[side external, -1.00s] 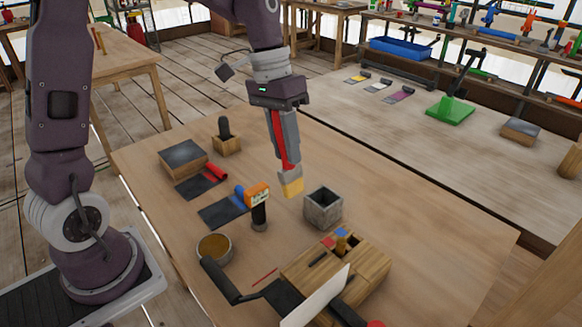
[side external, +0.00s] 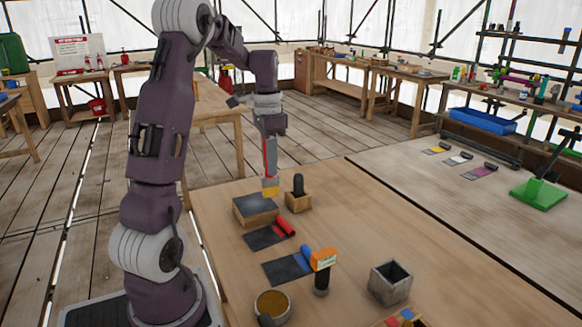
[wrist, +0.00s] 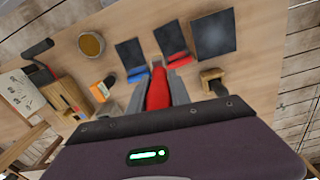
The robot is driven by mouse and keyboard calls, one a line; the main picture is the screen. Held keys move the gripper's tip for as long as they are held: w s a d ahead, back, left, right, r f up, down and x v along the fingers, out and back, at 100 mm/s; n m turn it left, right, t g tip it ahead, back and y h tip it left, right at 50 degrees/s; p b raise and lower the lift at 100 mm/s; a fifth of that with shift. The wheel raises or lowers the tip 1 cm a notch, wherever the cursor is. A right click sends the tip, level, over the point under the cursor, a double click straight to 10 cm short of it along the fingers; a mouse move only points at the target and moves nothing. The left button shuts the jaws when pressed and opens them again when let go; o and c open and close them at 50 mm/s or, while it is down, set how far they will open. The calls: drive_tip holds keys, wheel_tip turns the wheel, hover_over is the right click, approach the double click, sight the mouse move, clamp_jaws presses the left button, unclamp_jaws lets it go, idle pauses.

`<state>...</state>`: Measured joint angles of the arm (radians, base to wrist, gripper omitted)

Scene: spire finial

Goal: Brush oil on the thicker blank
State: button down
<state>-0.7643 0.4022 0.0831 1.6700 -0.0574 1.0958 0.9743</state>
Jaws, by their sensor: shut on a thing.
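My gripper (side external: 269,177) is shut on a brush with a red handle (side external: 270,155) and yellow bristles (side external: 271,192). The brush points down. In the side view its tip overlaps the back edge of a wooden block with a dark square top (side external: 256,206); I cannot tell whether they touch. In the wrist view the red handle (wrist: 158,90) is between the fingers. A round tin of brown liquid (side external: 272,304) stands at the front; it also shows in the wrist view (wrist: 92,44). No piece is clearly identifiable as the thicker blank.
Dark sheets with a red roll (side external: 285,226) and a blue roll (side external: 306,254) lie along the table. The table's right side is mostly clear.

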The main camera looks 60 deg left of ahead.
sight(272, 196)
drive_tip(key=f, duration=0.4)
drive_tip(key=shift+d+f, duration=0.2)
drive_tip(key=shift+f, duration=2.5)
